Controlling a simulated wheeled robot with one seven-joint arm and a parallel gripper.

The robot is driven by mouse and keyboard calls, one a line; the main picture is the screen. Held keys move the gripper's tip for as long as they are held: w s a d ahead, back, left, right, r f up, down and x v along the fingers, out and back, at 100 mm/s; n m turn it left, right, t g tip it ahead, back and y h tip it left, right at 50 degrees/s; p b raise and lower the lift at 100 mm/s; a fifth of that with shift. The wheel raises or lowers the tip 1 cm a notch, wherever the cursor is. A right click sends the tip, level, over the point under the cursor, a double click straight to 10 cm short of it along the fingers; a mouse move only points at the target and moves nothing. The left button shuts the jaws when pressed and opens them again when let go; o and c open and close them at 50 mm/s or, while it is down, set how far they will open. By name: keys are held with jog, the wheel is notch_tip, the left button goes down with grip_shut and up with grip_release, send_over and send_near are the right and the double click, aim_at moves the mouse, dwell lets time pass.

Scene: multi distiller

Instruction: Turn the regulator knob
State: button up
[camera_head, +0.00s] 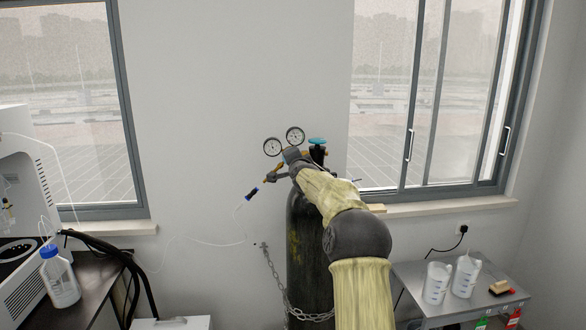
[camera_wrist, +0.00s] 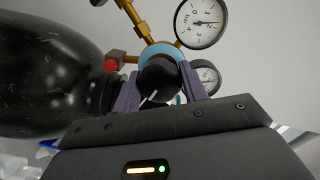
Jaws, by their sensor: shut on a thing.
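The regulator knob (camera_wrist: 157,82) is black and round with a pale mark. In the wrist view it sits between the two fingers of my gripper (camera_wrist: 161,90), which is shut on it. The brass regulator body (camera_wrist: 146,22) and a pale blue ring show behind the knob. Two round gauges stand beside it, one large (camera_wrist: 201,22) and one smaller (camera_wrist: 206,76). In the head view the gauges (camera_head: 273,147) (camera_head: 295,136) show above my gripper (camera_head: 281,172); there my arm hides the knob.
A dark gas cylinder (camera_head: 302,245) stands against the wall, held by a chain (camera_head: 272,275). A teal valve handle (camera_head: 318,141) tops it. A tube runs left to a machine (camera_head: 28,175). A side table (camera_head: 411,277) with two white jugs (camera_head: 436,283) is at right.

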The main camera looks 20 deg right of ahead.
jog(key=m+b, duration=0.2)
jog(key=m, duration=0.2)
jog(key=shift+f+m+y, duration=0.15)
jog(key=shift+m+y, duration=0.15)
jog(key=shift+m, duration=0.1)
dwell(0.4)
jog(key=o, duration=1)
jog(key=shift+c, duration=0.2)
jog(key=shift+s+b, duration=0.15)
jog(key=shift+b, duration=0.25)
jog(key=b+v, duration=1)
jog(key=v, duration=0.7)
jog(key=shift+f, duration=0.25)
jog(key=shift+a+f, duration=0.1)
